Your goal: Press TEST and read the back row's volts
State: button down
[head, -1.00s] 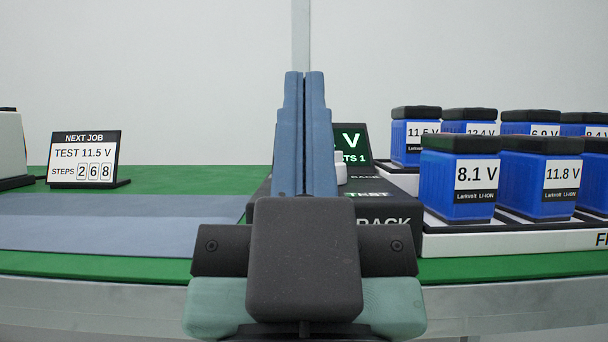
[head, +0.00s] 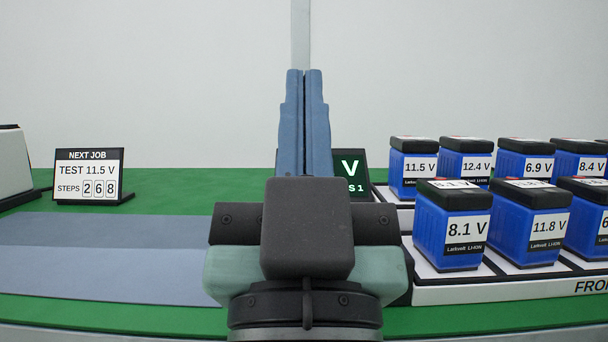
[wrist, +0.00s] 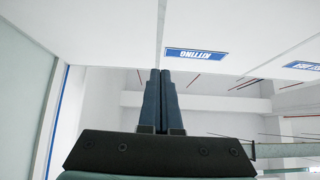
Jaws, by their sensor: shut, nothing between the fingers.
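My gripper (head: 304,75) is shut and empty, pointing up in the middle of the head view. It also shows shut in the wrist view (wrist: 160,72). Behind it is a black display (head: 352,172) with a green V and "S 1"; the rest of its text is hidden. The TEST button is hidden behind my gripper. The back row of blue batteries stands at right, with labels 11.5 V (head: 416,168), 12.4 V (head: 476,167), 6.9 V (head: 537,168) and 8.4 V (head: 590,168).
The front row holds batteries marked 8.1 V (head: 467,229) and 11.8 V (head: 549,226), and one cut off at the edge. The grey mat (head: 110,255) on the green table is clear.

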jog(key=w+r+m+g+p, duration=0.1)
jog(key=w+r+g+p, duration=0.3)
jog(key=p, duration=0.8)
jog(key=w+m+g+p, duration=0.1)
jog(key=w+g+p, duration=0.1)
jog(key=w+p, duration=0.65)
jog(key=w+r+m+g+p, duration=0.1)
jog(key=w+r+g+p, duration=0.15)
jog(key=p, duration=1.25)
jog(key=s+f+m+g+p, duration=0.2)
jog(key=s+g+p, duration=0.2)
jog(key=p, duration=1.4)
jog(key=s+f+m+g+y+p, duration=0.1)
jog(key=s+g+p, duration=0.4)
jog(key=p, duration=1.4)
jog(key=s+f+m, duration=0.1)
jog(key=s, duration=0.2)
jog(key=shift+f+m, duration=0.15)
jog(key=shift+m, duration=0.15)
jog(key=shift+a+f, duration=0.1)
jog(key=shift+f, duration=0.05)
